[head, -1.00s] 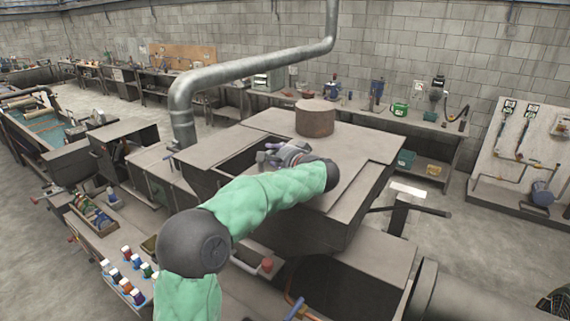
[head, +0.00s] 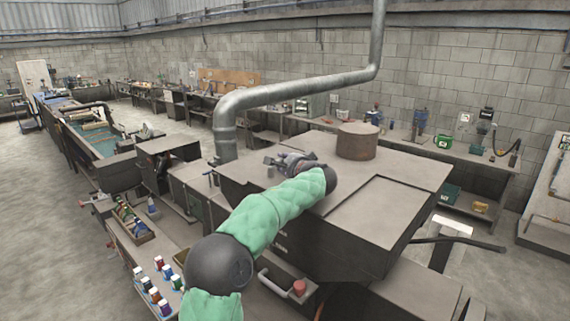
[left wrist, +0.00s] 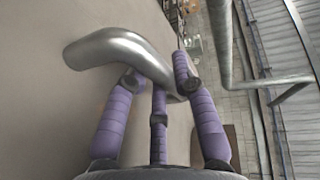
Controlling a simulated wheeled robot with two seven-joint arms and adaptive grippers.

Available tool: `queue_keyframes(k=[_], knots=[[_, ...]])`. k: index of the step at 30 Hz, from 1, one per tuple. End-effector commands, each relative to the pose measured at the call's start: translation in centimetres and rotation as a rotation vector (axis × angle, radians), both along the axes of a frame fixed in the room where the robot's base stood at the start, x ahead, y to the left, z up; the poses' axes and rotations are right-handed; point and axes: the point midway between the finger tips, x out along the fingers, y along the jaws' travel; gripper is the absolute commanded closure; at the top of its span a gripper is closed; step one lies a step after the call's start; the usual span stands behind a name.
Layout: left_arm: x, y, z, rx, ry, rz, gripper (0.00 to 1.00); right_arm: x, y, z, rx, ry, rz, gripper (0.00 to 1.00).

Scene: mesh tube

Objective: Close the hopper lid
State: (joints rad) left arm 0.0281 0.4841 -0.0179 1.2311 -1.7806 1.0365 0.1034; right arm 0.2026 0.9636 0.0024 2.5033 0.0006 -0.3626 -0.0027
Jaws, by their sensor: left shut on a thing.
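The hopper (head: 345,245) is a large grey metal box in the middle of the head view. Its flat lid (head: 243,171) lies on the left part of the top, and I see no dark opening there. My left gripper (head: 283,162) is over the lid. In the left wrist view, my purple fingers (left wrist: 160,88) are closed around a curved shiny metal handle (left wrist: 118,48) on the flat grey lid surface (left wrist: 40,95). My arm hides part of the lid's near edge. My right gripper is not in view.
A round rusty drum (head: 356,141) stands on the hopper top. A bare rectangular panel (head: 385,205) lies at the right of the top. A metal pipe (head: 290,91) rises behind the hopper. A side bench (head: 135,250) holds small bottles (head: 153,284).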

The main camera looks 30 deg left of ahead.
Motion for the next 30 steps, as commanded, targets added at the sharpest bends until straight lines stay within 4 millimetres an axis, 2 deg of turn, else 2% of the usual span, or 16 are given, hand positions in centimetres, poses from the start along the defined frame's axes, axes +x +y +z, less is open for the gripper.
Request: queue_keyframes(k=[1, 3, 13, 17, 30], knots=[[-0.1, 0.3, 0.3, 0.003, -0.004, 0.004, 0.69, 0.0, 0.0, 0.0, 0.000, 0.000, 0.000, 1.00], [-0.1, 0.3, 0.3, 0.003, -0.004, 0.004, 0.49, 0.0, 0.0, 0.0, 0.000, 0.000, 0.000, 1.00], [-0.1, 0.1, 0.2, 0.002, -0.003, 0.003, 0.49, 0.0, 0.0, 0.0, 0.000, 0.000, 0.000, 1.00], [-0.5, -0.6, 0.3, 0.002, -0.002, 0.001, 0.49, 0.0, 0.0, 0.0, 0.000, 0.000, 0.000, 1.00], [-4.5, -7.3, 1.8, 0.001, -0.004, 0.000, 0.49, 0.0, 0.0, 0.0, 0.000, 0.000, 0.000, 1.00]])
